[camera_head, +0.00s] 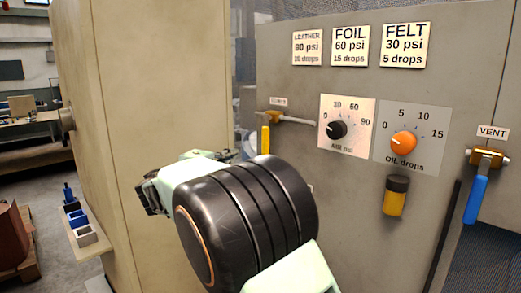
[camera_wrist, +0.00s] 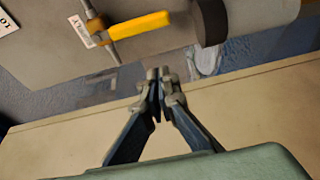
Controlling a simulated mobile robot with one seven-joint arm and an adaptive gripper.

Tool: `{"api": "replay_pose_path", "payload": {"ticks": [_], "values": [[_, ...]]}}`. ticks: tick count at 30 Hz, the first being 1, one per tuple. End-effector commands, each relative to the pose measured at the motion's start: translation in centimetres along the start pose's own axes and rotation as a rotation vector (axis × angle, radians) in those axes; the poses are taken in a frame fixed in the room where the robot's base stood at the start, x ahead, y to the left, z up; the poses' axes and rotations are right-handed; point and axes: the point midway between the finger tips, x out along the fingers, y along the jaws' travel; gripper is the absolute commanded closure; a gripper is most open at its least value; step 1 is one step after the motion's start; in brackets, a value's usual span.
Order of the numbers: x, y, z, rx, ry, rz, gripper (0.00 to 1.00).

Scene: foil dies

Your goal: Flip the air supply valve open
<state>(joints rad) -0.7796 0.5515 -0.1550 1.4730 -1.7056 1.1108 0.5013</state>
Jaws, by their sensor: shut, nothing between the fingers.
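The air supply valve's yellow handle (camera_head: 265,140) hangs down from a brass fitting and a short horizontal pipe on the grey panel, below a small label (camera_head: 278,101). The handle's lower end is close to my wrist's outline in the head view. In the wrist view the yellow handle (camera_wrist: 138,26) lies at the upper left beside its label (camera_wrist: 80,31), which reads SUPPLY. My gripper (camera_wrist: 162,76) is shut and empty. Its fingertips are apart from the handle, below and to the right of it in that picture. In the head view my wrist hides most of the fingers.
A black psi dial (camera_head: 338,129) and an orange oil drops dial (camera_head: 404,143) are right of the valve. An oil cup (camera_head: 396,196) sits below. The vent valve's blue handle (camera_head: 476,199) hangs at far right. A beige cabinet (camera_head: 165,75) stands left, across a gap.

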Motion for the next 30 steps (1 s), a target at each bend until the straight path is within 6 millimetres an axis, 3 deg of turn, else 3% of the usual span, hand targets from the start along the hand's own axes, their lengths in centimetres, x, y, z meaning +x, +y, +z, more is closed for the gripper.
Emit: {"api": "replay_pose_path", "payload": {"ticks": [16,30], "values": [[0.7,0.1,-0.5,-0.005,0.008,0.012,1.00],[9.4,0.4,-0.5,-0.005,0.007,0.012,1.00]]}}
